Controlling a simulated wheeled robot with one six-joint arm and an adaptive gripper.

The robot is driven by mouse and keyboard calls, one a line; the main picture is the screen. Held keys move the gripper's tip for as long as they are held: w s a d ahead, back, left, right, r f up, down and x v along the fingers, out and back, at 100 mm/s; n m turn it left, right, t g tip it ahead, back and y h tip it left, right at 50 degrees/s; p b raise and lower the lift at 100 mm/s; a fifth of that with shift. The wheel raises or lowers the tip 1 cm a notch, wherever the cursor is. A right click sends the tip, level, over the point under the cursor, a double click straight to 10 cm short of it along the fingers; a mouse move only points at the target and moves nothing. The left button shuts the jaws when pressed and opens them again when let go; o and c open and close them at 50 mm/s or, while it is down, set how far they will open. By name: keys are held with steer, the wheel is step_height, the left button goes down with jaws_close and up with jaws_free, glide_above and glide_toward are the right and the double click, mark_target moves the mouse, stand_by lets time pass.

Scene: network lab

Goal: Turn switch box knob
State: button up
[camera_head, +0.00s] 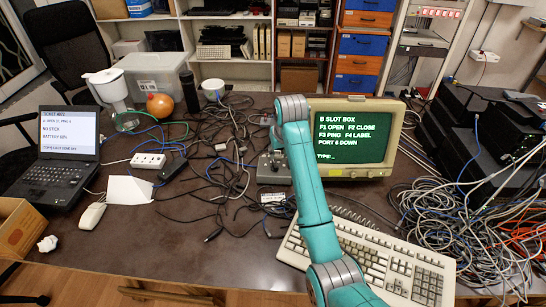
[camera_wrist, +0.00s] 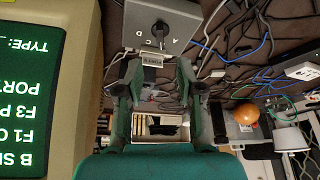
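The grey switch box (camera_wrist: 175,22) is at the top of the wrist view. Its dark knob (camera_wrist: 160,32) is on the face, with white letters around it. My gripper (camera_wrist: 160,70) is open and empty, its two dark fingers spread below the knob in the picture and apart from it. In the head view, a grey box-like shape (camera_head: 272,172) shows beside the monitor, partly behind my teal arm. My fingertips cannot be made out clearly there.
The monitor (camera_head: 350,138) stands close on the right, with a beige keyboard (camera_head: 395,270) in front. Loose black cables (camera_head: 215,170) cover the middle of the table. A laptop (camera_head: 60,160) and mouse (camera_head: 92,216) are left.

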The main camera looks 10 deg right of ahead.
mark_target(276, 166)
steer(key=x, duration=1)
steer(key=shift+w+f, duration=0.1)
steer(key=shift+f, duration=0.1)
jaws_close()
